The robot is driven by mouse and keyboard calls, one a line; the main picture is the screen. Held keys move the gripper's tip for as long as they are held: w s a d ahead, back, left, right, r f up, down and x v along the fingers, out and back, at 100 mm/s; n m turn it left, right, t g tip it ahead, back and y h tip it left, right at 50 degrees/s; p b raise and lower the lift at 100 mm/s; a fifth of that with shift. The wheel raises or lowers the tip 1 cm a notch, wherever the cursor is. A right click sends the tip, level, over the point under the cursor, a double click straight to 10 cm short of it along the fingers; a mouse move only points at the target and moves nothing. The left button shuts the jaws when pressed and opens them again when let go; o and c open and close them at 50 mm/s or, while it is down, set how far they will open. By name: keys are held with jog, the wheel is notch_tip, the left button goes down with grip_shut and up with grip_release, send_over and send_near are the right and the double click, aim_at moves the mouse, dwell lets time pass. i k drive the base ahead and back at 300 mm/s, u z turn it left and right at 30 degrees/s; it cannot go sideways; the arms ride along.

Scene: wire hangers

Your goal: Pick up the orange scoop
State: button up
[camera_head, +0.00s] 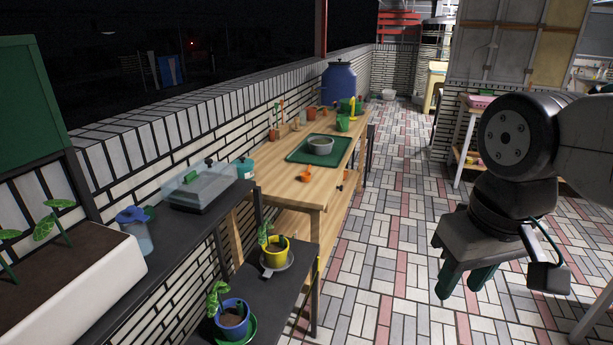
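A small orange object (304,176), which looks like the orange scoop, lies on the wooden table (275,179) near its front end, in front of the green tray. It is too small to make out its exact shape or which way its handle points. My gripper (465,281) hangs over the paved floor at the right, well to the right of the table and far from the orange object. Its two green fingers point down and stand apart, with nothing seen between them.
A green tray (297,157) with a grey bowl (320,144) is behind the orange object. A blue barrel (340,82) and several pots stand farther back. A dark bench with a yellow pot (277,258) is nearer. The paved aisle (385,220) is clear.

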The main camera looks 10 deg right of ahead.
aim_at(308, 173)
jog(key=z, duration=0.3)
jog(key=i, duration=0.45)
jog(key=z, duration=0.95)
jog(key=i, duration=2.15)
jog(key=u, duration=1)
jog(key=i, duration=0.7)
jog(key=u, duration=0.6)
